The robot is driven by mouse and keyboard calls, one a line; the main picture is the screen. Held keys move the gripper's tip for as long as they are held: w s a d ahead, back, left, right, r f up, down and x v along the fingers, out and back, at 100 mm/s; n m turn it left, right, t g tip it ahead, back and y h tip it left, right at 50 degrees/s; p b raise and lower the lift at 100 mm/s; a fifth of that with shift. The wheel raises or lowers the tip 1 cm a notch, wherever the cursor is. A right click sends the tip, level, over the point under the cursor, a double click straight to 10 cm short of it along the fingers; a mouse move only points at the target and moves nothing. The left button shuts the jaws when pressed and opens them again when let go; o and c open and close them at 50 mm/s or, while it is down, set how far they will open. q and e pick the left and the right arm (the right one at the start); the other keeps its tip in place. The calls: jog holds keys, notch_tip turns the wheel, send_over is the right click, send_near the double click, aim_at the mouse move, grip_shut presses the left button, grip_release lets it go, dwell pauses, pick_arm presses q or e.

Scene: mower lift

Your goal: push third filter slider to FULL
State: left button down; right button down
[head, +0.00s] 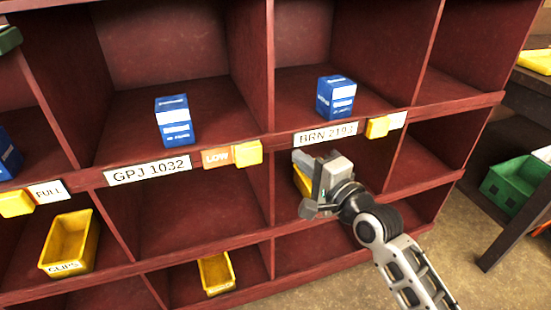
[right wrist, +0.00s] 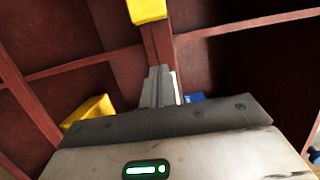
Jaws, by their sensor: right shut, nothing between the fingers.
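Three yellow sliders sit on the shelf-front strips in the head view. The left slider (head: 15,203) has a FULL plate (head: 48,192) showing at its right. The middle slider (head: 247,152) stands right of an orange LOW plate (head: 216,157). The right slider (head: 377,127), beside the BRN 2193 label (head: 325,134), has a pale plate showing at its right. My right gripper (head: 300,158) is shut and empty, below that label and between the middle and right sliders, apart from both. The right wrist view shows its fingers (right wrist: 158,85) and a yellow slider (right wrist: 148,10) beyond them.
The dark red shelf (head: 190,205) has open compartments. Blue boxes (head: 175,122) (head: 336,97) stand in the upper ones, yellow bins (head: 70,242) (head: 215,272) in lower ones. A green crate (head: 510,182) is at the right, with clear floor (head: 460,245) before it.

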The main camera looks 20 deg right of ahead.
aim_at(248, 155)
jog(key=x, duration=0.3)
jog(key=shift+w+a, duration=0.2)
jog(key=shift+w, duration=0.1)
jog(key=a, duration=0.2)
jog(key=shift+s+a, duration=0.25)
jog(key=shift+a, duration=0.05)
pick_arm(q)
jog(key=shift+w+d+f, duration=0.1)
jog(key=shift+d+f, duration=0.15)
jog(key=shift+f, duration=0.45)
pick_arm(e)
jog(key=shift+a, duration=0.55)
pick_arm(q)
jog(key=shift+r, duration=0.1)
